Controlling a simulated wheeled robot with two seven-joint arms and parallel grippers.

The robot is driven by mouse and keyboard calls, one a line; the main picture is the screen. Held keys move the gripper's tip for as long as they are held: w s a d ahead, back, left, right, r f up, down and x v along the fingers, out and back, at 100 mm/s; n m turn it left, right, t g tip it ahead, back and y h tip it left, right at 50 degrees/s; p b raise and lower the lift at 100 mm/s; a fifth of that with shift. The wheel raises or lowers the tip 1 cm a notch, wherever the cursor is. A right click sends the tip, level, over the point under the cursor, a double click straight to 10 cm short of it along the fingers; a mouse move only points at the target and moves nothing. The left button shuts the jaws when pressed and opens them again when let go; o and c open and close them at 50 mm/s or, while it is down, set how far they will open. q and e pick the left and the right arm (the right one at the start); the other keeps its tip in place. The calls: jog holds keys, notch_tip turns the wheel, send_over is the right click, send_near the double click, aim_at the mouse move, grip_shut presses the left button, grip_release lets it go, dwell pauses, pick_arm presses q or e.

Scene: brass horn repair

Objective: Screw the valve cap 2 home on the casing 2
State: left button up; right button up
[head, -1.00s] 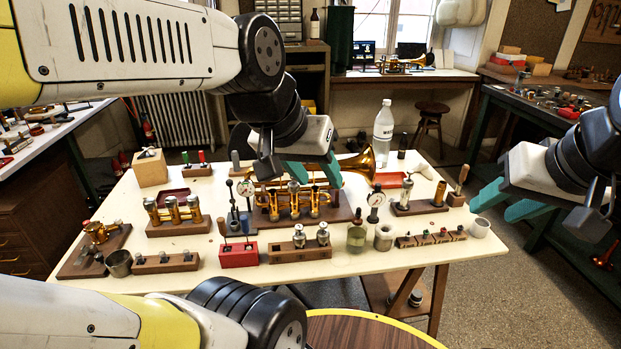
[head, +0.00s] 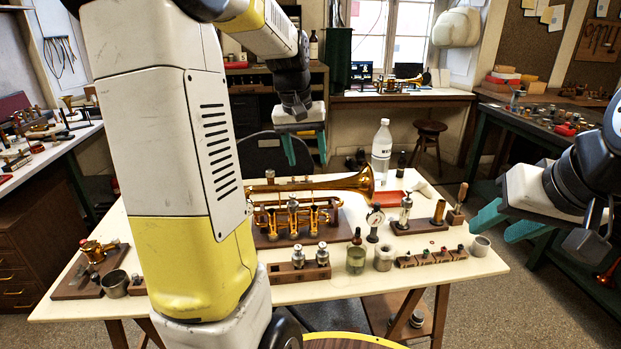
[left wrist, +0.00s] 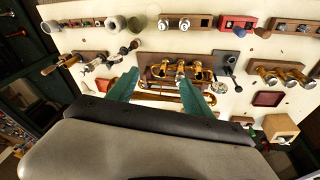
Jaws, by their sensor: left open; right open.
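The brass horn (head: 345,184) lies on its wooden stand on the table, its bell to the right. Its valve casings stand in a row. A small silvery piece, seemingly the valve cap 2 (head: 293,203), sits on top of the middle one, casing 2 (head: 294,219). It also shows in the left wrist view (left wrist: 181,66). I cannot tell how far it is screwed down. My left gripper (head: 305,152) is open and empty, raised above and behind the horn; its fingers (left wrist: 158,78) show in the left wrist view. My right gripper (head: 489,232) is open and empty at the table's right edge.
A wooden block (head: 283,274) holds two silvery parts in front of the horn. My left arm hides the table's left part.

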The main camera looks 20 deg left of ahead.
pick_arm(q)
jog(key=w+a+f+n+g, duration=0.1)
jog(key=w+a+f+g, duration=0.1)
jog(key=w+a+f, duration=0.45)
jog(key=n, duration=0.1)
send_over(293, 196)
jog(key=shift+g+y, duration=0.4)
notch_tip(293, 196, down, 8)
jog(key=shift+f, duration=0.2)
jog(key=shift+a+f, duration=0.15)
jog(key=shift+f, duration=0.5)
notch_tip(293, 196, down, 7)
jog(key=shift+r, duration=0.1)
